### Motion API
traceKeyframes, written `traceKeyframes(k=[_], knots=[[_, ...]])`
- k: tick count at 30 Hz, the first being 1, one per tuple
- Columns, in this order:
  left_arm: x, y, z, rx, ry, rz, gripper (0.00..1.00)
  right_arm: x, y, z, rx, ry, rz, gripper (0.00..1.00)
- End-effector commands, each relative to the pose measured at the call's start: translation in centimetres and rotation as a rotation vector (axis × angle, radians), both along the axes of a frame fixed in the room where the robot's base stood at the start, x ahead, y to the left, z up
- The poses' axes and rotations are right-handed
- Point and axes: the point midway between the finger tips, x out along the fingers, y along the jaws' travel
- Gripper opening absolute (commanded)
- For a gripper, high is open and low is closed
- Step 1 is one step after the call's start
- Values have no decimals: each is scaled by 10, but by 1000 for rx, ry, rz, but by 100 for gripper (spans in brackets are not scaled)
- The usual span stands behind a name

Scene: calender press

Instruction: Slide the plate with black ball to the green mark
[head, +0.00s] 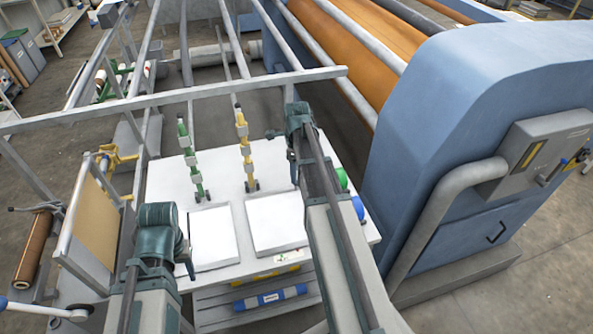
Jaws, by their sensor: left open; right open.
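A green post (193,168) and a yellow post (244,145) stand on the white table, each carrying several pale grey blocks and a small dark tip at the top. I cannot tell whether a tip is a black ball. Two white square plates lie in front of the posts, a left plate (212,240) and a right plate (277,222). No black ball shows clearly on either plate. My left gripper (186,264) is open by the left plate's left edge. My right gripper (293,168) is open and empty beyond the right plate, right of the yellow post.
The white table (165,180) has a green roll (342,178) and a blue roll (358,208) at its right edge. The large blue press (450,120) stands close on the right. A grey metal bar (180,98) crosses above the table's back. A tan board (92,222) stands at left.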

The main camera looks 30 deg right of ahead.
Motion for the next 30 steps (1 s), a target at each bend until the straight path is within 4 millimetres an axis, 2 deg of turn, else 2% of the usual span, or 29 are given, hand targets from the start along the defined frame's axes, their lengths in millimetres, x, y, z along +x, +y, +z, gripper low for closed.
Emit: traceKeyframes(k=[1, 10, 15, 23, 30], knots=[[0, 0, -15, 0, 0, -1, 50, 0, 0, -15, 0, 0, 0, 61], [0, 0, -53, 0, 0, 1, 50, 0, 0, -53, 0, 0, 0, 61], [0, 0, -59, 0, 0, 2, 50, 0, 0, -59, 0, 0, 0, 61], [0, 0, -58, 0, 0, 2, 50, 0, 0, -58, 0, 0, 0, 61], [0, 0, -58, 0, 0, 2, 50, 0, 0, -58, 0, 0, 0, 17]])
